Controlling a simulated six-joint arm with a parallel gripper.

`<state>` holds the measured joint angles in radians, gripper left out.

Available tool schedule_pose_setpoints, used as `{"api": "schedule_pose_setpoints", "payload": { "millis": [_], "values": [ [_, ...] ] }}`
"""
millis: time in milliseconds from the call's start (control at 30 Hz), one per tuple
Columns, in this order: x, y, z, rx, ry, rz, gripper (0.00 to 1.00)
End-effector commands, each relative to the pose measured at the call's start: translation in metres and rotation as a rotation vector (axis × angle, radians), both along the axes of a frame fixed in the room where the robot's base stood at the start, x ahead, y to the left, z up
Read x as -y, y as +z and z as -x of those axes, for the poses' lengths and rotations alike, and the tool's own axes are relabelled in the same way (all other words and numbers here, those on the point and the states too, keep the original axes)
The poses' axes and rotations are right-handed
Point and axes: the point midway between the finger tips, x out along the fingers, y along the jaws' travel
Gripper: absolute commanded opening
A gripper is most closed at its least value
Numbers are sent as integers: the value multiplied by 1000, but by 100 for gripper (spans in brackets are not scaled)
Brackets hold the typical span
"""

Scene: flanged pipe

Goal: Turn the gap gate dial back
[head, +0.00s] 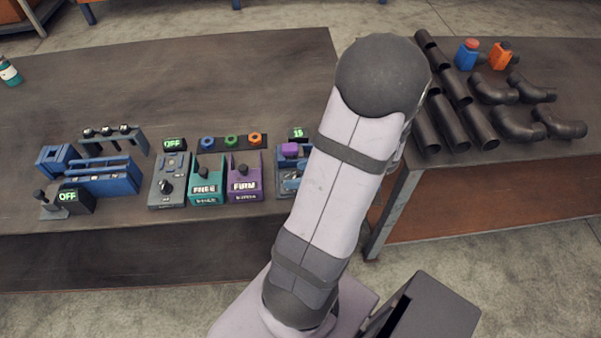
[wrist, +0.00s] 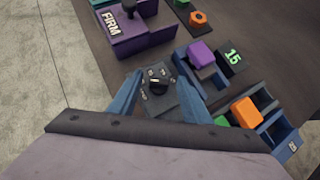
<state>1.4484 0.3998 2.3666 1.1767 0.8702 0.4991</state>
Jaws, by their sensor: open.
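In the wrist view a small dark dial (wrist: 157,84) with pale marks around it sits on a grey block; I take it for the gap gate dial. My gripper (wrist: 160,82) is open, with its two blue fingers on either side of the dial. I cannot tell whether either finger touches it. Beside it is a blue fixture (wrist: 215,80) with a purple block (wrist: 199,54) and a dark display (wrist: 231,56) reading 15 in green. In the head view my arm hides the gripper and the dial; the purple block (head: 290,149) and display (head: 298,134) show left of the arm.
A purple FIRM box (wrist: 132,28) stands close to the gripper; a teal FREE box (head: 207,180) is left of it in the head view. An orange block (wrist: 245,111) sits in a blue holder at lower right. Black pipes (head: 455,95) lie on the right table.

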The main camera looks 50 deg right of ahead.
Motion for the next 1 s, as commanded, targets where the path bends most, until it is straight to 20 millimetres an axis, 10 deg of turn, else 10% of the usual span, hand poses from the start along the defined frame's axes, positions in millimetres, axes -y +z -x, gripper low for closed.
{"api": "schedule_pose_setpoints", "payload": {
  "millis": [200, 367, 1000],
  "values": [
    [0, 0, 0, 0, 0, 0, 41],
    [0, 0, 0, 0, 1, -1, 3],
    [3, 3, -1, 1, 197, -1, 3]
  ]
}}
